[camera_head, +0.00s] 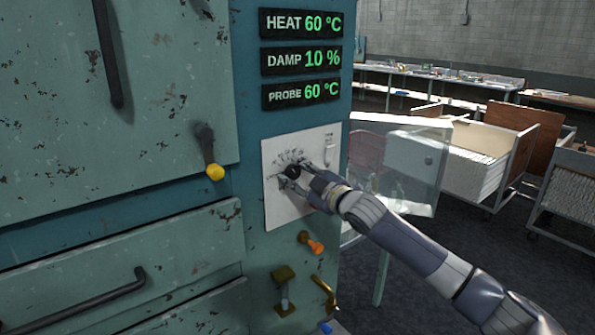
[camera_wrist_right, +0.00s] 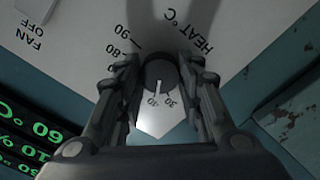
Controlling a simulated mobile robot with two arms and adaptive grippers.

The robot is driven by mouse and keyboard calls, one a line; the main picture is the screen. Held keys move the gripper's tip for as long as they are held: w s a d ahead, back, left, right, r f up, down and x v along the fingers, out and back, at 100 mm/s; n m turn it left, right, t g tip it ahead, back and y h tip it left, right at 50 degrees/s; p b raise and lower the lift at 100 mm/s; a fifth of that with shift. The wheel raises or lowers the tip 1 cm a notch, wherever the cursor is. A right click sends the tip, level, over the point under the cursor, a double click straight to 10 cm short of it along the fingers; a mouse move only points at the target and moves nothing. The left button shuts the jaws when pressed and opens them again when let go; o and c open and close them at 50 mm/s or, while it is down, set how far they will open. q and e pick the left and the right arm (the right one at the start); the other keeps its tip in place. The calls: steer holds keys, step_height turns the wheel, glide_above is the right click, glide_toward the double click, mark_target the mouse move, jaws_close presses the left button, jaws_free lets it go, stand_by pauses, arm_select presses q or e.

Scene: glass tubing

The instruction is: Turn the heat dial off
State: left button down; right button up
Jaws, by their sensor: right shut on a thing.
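The heat dial (camera_head: 291,171) is a small round black knob on a white panel (camera_head: 279,212) with printed marks. My right gripper (camera_head: 298,174) has a finger on each side of the dial and is shut on it. In the right wrist view, the black dial (camera_wrist_right: 160,74) sits between the fingertips of my right gripper (camera_wrist_right: 158,76). Its white pointer line points down in that view, toward small numbers that are hard to read. "HEAT °C", 80 and 90 are printed around it. The heat readout (camera_head: 301,23) says 60 °C. My left gripper is not in view.
Below the panel are an orange-tipped lever (camera_head: 313,245) and a brass handle (camera_head: 325,294). A yellow-knobbed lever (camera_head: 213,168) is on the green cabinet at left.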

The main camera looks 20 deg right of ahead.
steer(key=n+p, duration=0.2)
steer(key=n, duration=0.4)
steer(key=shift+p, duration=0.4)
steer(key=n+p, duration=0.1)
steer(key=n, duration=0.2)
steer(key=shift+f+n, duration=0.1)
steer(key=shift+n, duration=0.3)
steer(key=shift+f+n+p, duration=0.1)
steer(key=shift+n+p, duration=0.3)
steer(key=shift+n, duration=0.9)
steer(key=o, duration=1.1)
steer(key=shift+c, duration=0.2)
steer(key=v, duration=1.2)
